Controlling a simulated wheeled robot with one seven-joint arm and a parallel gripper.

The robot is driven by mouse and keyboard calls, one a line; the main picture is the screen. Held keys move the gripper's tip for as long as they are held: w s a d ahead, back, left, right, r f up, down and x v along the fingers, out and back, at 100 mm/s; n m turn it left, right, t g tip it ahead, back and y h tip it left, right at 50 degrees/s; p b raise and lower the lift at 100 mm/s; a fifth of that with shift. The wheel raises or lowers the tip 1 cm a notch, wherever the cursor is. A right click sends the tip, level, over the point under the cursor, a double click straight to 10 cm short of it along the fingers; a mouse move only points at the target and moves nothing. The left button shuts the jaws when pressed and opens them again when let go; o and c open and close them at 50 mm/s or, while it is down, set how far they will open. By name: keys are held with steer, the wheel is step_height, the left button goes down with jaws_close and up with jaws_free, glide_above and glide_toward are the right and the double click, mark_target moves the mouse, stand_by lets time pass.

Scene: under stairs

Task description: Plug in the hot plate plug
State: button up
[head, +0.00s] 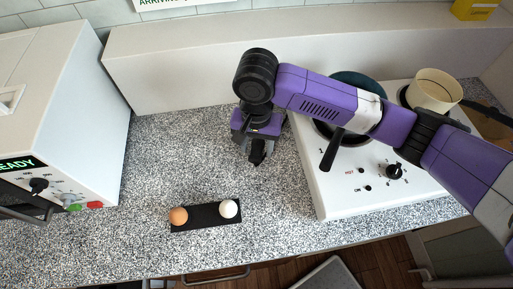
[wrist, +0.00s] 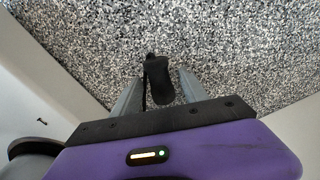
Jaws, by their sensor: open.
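The black hot plate plug (wrist: 158,80) lies between the fingers of my gripper (wrist: 160,76) in the wrist view, with a thin dark strip, perhaps its cord, at its left side. The fingers are open, one on each side of the plug, with a gap visible at the right. In the head view my gripper (head: 257,154) points down at the speckled counter, just left of the white hot plate (head: 335,190). The plug is hard to make out there against the dark gripper. I see no wall socket clearly.
A dark pan and a cream pot (head: 436,90) stand on the hot plate. A white appliance (head: 60,100) reading "READY" stands at left. A black tray (head: 204,222) holds a brown egg (head: 178,216) and a white egg (head: 229,208). The counter (head: 165,160) between is clear; a white ledge (head: 180,75) runs behind.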

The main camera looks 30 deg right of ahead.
mark_target(256, 147)
jaws_close()
steer(key=shift+r, duration=0.1)
step_height(256, 147, up, 10)
stand_by(0.6)
steer(key=shift+c, duration=2.3)
jaws_free()
jaws_close()
